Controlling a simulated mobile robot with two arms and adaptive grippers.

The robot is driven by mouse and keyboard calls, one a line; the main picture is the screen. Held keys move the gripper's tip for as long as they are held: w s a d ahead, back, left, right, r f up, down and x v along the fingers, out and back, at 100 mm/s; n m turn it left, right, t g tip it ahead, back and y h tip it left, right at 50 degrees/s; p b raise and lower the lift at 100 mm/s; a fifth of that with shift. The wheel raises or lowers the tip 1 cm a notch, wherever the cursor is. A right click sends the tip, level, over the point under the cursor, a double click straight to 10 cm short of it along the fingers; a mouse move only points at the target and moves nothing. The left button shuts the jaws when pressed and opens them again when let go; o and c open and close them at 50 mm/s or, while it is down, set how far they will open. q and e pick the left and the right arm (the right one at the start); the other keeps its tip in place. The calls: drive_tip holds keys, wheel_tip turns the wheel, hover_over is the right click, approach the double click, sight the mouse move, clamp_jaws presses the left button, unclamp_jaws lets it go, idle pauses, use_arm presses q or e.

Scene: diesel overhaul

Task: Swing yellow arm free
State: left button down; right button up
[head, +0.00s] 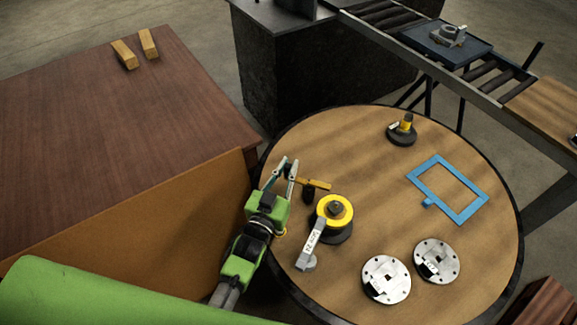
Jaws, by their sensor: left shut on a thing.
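The yellow arm (317,184) is a short flat bar on a small dark post (309,196), on the left part of the round wooden table (365,135). It points to the right, and its left end is at my gripper's fingers. My left gripper (288,169), on a green arm from the lower left, is shut on the yellow arm; the exact contact is partly hidden by the fingers. Just to the right and below stands a yellow ring (347,213) on a dark round base, with a grey labelled lever (311,243). My right gripper is not in view.
Two silver discs (386,280) (437,261) lie at the table's front right. A blue frame (472,209) lies at right, and a dark fixture with a yellow top (402,130) stands at the back. A brown bench (100,130) borders the left. The table's middle is clear.

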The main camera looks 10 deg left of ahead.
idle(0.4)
use_arm(q)
drive_tip(key=c, duration=2)
unclamp_jaws()
drive_tip(key=shift+s, duration=0.3)
drive_tip(key=s, duration=0.3)
drive_tip(key=s+a, duration=0.1)
drive_tip(key=s, duration=0.3)
drive_tip(key=s+a, duration=0.1)
drive_tip(key=s, duration=0.3)
drive_tip(key=shift+s, duration=0.15)
